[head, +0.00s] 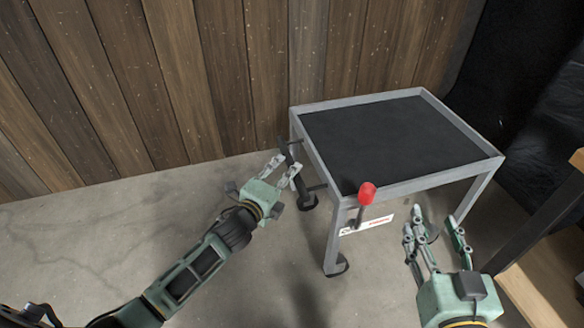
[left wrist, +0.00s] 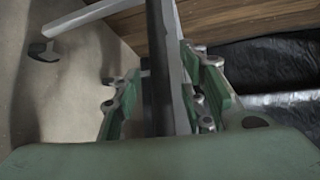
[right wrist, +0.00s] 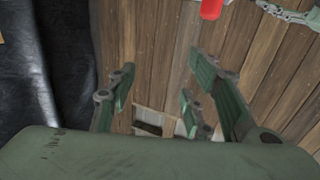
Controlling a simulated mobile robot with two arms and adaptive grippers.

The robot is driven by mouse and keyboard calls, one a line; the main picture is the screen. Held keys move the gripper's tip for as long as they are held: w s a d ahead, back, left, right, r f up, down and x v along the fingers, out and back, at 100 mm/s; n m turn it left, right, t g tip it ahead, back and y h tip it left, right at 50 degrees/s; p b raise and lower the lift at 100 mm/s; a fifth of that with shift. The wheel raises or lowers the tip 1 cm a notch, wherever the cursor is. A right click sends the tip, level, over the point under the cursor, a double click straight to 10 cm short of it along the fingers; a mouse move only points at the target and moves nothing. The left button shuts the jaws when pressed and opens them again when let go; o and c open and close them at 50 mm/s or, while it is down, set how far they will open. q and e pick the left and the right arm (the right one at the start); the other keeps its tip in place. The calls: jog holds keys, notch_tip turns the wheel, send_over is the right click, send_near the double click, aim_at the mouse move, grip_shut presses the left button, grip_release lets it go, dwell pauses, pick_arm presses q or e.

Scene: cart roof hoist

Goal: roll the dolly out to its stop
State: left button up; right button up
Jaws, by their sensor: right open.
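The dolly (head: 390,140) is a grey-framed cart with a black top, standing on the floor right of centre in the head view. A dark bar handle (head: 285,152) is at its left end. My left gripper (head: 288,166) is at that handle. In the left wrist view the dark bar (left wrist: 158,70) runs between its fingers, which look spread with a gap beside the bar. A red-knobbed lever (head: 367,192) stands at the dolly's near corner. My right gripper (head: 436,220) is open and empty, in front of the dolly's near side.
A wooden plank wall (head: 190,80) stands behind the dolly. Black sheeting (head: 530,110) hangs at the right. A wooden-topped bench (head: 575,165) is at the right edge, close to my right arm. The concrete floor (head: 120,220) at the left is clear. A white label (head: 375,223) is below the lever.

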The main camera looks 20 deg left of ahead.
aim_at(291, 166)
pick_arm(q)
jog(key=b+x, duration=0.1)
jog(key=x, duration=0.3)
jog(key=shift+f, duration=0.1)
jog(key=shift+w, duration=0.35)
pick_arm(e)
notch_tip(291, 166, up, 7)
jog(key=t+y, duration=0.1)
jog(key=t, duration=0.2)
jog(key=shift+s+a+t, duration=0.35)
jog(key=shift+t, duration=0.05)
pick_arm(q)
jog(key=shift+c, duration=0.3)
pick_arm(e)
jog(key=shift+f, duration=0.15)
pick_arm(q)
grip_shut()
